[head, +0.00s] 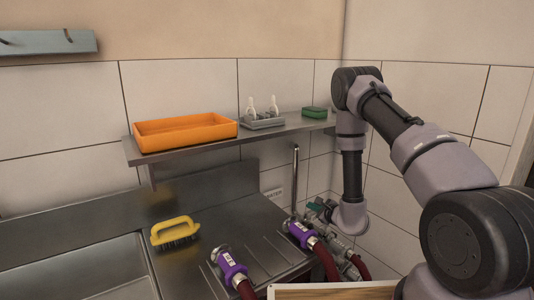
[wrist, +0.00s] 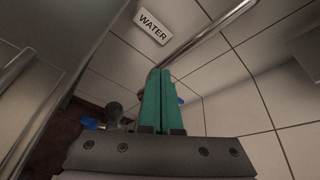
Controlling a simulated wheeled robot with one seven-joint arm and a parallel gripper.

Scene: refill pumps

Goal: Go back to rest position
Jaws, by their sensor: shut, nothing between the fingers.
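My gripper (wrist: 159,82) shows in the wrist view with its two teal fingers pressed together and nothing between them. In the head view my gripper (head: 315,205) is low at the right, beside the end of the counter and below the shelf. It is small there and partly mixed in with valves and fittings. The wrist view shows it near the wall, with a metal pipe (wrist: 208,33) and a WATER label (wrist: 153,26) beyond the fingertips. Whether the fingers touch the pipe cannot be told.
A steel shelf (head: 200,146) holds an orange tray (head: 185,132), a grey caddy (head: 264,123) and a green sponge (head: 314,112). Two purple couplings (head: 231,266) (head: 301,235) with red hoses and a yellow brush (head: 175,232) are on the counter. A sink (head: 90,270) is at left.

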